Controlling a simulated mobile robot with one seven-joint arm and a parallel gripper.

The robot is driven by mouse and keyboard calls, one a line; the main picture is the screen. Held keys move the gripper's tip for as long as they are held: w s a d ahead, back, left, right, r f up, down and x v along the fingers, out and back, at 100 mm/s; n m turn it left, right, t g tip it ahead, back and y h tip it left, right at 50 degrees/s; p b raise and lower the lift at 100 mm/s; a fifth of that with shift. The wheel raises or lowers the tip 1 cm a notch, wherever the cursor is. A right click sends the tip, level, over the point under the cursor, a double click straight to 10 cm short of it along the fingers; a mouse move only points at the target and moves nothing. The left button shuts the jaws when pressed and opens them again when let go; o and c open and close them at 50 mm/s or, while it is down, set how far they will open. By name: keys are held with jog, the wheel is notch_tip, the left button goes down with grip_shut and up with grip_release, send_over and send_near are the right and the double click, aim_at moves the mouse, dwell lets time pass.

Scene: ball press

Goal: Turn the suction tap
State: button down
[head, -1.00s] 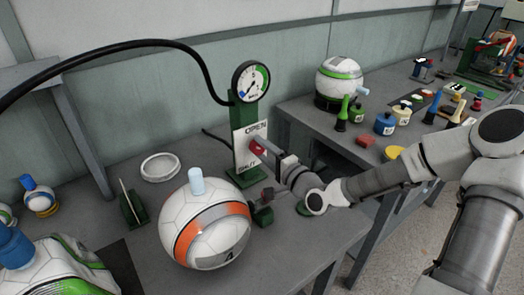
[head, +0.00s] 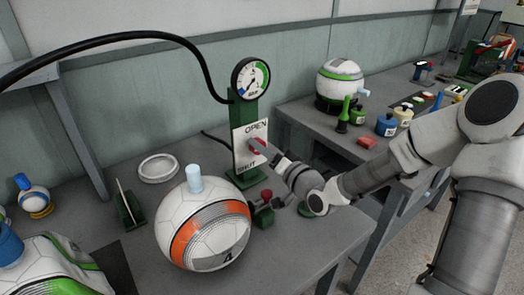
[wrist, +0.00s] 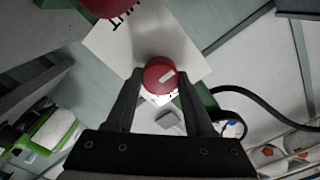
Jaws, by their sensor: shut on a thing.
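The red suction tap (head: 257,145) sits on a white plate (head: 246,160) marked OPEN above and SHUT below, on a green post (head: 243,108). A round gauge (head: 250,80) tops the post. My gripper (head: 264,150) reaches the tap from the right. In the wrist view, the round red tap head (wrist: 160,75) with a pale bar mark lies between the two fingertips (wrist: 160,84). My gripper is shut on the tap. The bar is slanted in this view. The far side of the tap is hidden.
A white-and-orange ball (head: 205,222) with a pale plug stands left of my gripper. A small red-knobbed part (head: 265,205) sits below it. A second table (head: 310,118) holds another ball and several small tools.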

dwell(0.6)
jog(key=shift+c, duration=1.4)
grip_release()
jog(key=p+v, duration=1)
jog(key=v, duration=0.7)
jog(key=shift+s, duration=0.2)
jog(key=shift+d, duration=0.15)
